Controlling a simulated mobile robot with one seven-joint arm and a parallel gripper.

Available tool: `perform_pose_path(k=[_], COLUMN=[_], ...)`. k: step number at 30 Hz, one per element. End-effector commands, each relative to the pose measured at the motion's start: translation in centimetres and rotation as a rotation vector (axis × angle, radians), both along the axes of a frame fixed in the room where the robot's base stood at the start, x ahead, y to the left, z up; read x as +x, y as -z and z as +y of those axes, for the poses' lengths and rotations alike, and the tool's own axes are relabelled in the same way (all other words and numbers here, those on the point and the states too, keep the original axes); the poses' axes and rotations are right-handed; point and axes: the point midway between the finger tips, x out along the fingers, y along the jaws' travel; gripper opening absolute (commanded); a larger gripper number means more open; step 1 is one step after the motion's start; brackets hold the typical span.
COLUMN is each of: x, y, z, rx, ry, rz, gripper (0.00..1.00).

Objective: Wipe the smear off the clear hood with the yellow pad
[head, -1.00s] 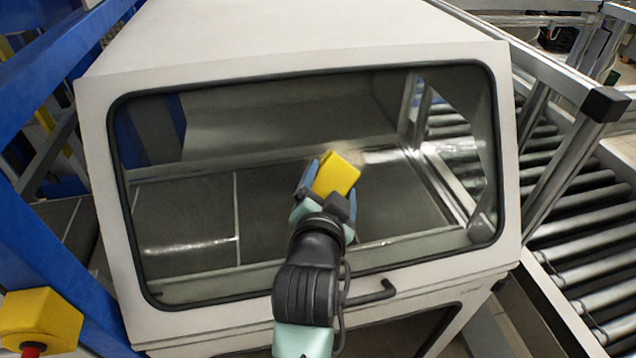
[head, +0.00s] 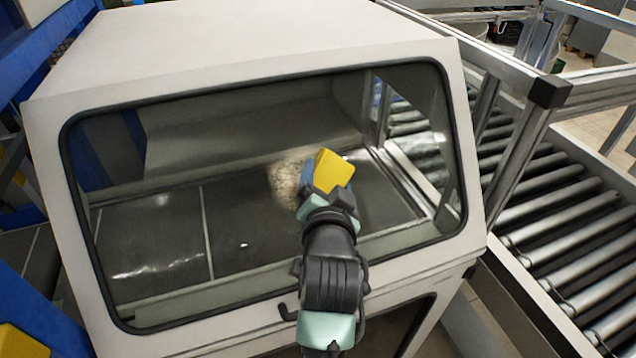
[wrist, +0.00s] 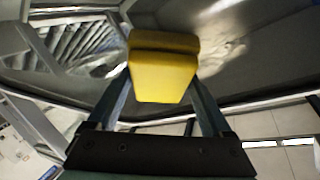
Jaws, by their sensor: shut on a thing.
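The clear hood (head: 250,72) is a pale housing with a large sloped window in a black seal. A tan, speckled smear (head: 285,178) shows on the window near its middle, just left of my gripper; the pad and gripper may hide part of it. In the wrist view a pale smudge (wrist: 222,52) shows right of the pad. My gripper (head: 318,185) is shut on the yellow pad (head: 335,169), which is at the window, right of the smear. The wrist view shows the pad (wrist: 163,75) between both fingers. I cannot tell if the pad touches the window.
A black handle (head: 287,309) sits on the hood's lower edge. A roller conveyor (head: 570,240) with a metal frame and black-capped post (head: 549,91) stands at the right. Blue framework (head: 30,265) stands at the left.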

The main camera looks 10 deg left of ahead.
Motion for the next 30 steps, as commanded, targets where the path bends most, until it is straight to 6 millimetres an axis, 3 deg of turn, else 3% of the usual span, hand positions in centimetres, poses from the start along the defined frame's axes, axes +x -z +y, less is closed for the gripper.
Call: perform_pose_path(k=[6, 13, 30], x=[1.1, 1.1, -1.0], y=[0.3, 0.2, 0.2], z=[-1.6, -2.0, 1.4], rx=[-0.002, -0.004, -0.003], ry=[0.006, 0.005, -0.002], rz=[0.004, 0.007, 0.005], gripper=[0.4, 0.4, 0.4])
